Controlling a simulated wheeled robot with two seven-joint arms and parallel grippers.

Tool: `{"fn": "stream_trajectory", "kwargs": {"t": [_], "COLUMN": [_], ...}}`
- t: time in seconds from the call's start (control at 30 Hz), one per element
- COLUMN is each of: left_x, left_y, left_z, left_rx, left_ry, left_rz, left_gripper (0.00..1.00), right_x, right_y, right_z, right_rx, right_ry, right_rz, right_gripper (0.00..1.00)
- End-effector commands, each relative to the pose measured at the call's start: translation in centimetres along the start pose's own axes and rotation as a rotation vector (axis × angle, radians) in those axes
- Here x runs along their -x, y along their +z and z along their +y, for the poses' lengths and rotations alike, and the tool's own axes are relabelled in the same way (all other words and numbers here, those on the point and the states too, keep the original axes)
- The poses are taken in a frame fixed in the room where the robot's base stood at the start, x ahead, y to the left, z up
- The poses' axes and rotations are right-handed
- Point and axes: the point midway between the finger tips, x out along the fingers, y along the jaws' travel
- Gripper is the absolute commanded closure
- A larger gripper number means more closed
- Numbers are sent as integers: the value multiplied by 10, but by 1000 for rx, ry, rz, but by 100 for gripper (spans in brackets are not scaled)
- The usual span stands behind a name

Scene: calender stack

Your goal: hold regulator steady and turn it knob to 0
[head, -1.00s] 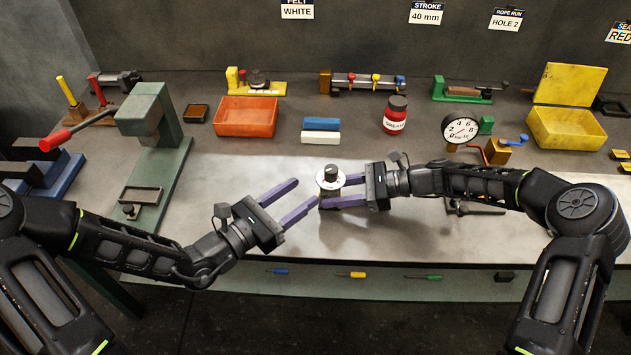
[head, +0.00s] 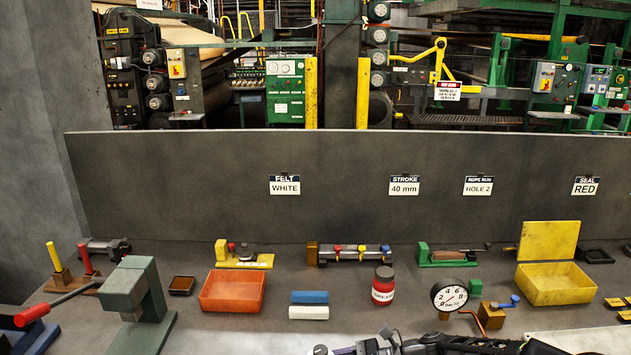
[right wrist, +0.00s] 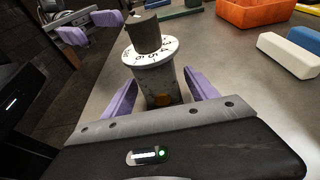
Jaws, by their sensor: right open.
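The regulator (right wrist: 160,86) stands upright on the bench in the right wrist view, with a white numbered dial (right wrist: 150,52) and a dark knob (right wrist: 143,32) on top. Only its knob top (head: 320,350) shows at the bottom edge of the head view. My right gripper (right wrist: 160,95) is open, its purple fingers on either side of the regulator's body; I cannot tell whether they touch it. My left gripper (right wrist: 97,27) shows at the upper left of the right wrist view, fingers apart and empty, beside the regulator. It is outside the head view.
Behind are an orange bin (head: 232,292), blue (head: 309,297) and white (head: 309,313) blocks, a red jar (head: 383,286), a pressure gauge (head: 450,296) and a yellow box (head: 556,286). A green press (head: 137,300) stands left. Signs hang on the grey back panel (head: 340,160).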

Motion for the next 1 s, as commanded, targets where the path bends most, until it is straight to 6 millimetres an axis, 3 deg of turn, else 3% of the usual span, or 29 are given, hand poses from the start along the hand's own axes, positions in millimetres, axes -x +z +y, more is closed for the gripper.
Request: {"fn": "stream_trajectory", "kwargs": {"t": [0.23, 0.37, 0.8, 1.0], "left_x": [0, 0, 0, 0], "left_y": [0, 0, 0, 0], "left_z": [0, 0, 0, 0], "left_rx": [0, 0, 0, 0], "left_ry": [0, 0, 0, 0], "left_rz": [0, 0, 0, 0], "left_gripper": [51, 51, 51, 51], "right_x": [3, 14, 98, 118], "right_y": [0, 0, -1, 0], "right_z": [0, -1, -1, 0], "right_rx": [0, 0, 0, 0], "right_ry": [-1, -3, -3, -1], "right_rz": [0, 1, 2, 1], "right_gripper": [33, 33, 33, 33]}}
